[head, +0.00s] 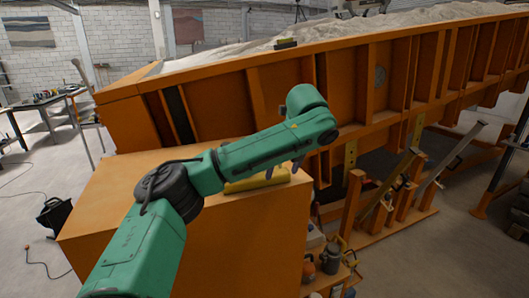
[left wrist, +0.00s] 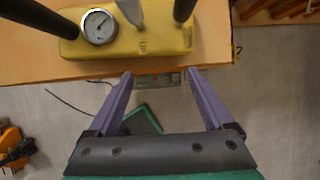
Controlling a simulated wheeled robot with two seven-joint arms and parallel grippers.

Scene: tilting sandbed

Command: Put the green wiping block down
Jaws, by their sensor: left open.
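My left gripper (left wrist: 160,73) is open, with its two purple fingers apart and no object clearly held between them. I cannot surely make out the green wiping block. A small grey-green item (left wrist: 159,79) with a red spot shows between the fingertips at the cabinet's edge; I cannot tell what it is. A green-edged grey shape (left wrist: 142,120) shows lower down, partly hidden by the gripper. My right gripper is out of view.
A yellow device (left wrist: 140,40) with a round gauge (left wrist: 99,26) and dark handles stands on the cabinet beside the fingertips. The tilted orange sandbed (head: 290,90) rises behind. A yellow-green and dark block (head: 286,43) sits on its rim. Tools stand at the cabinet's right.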

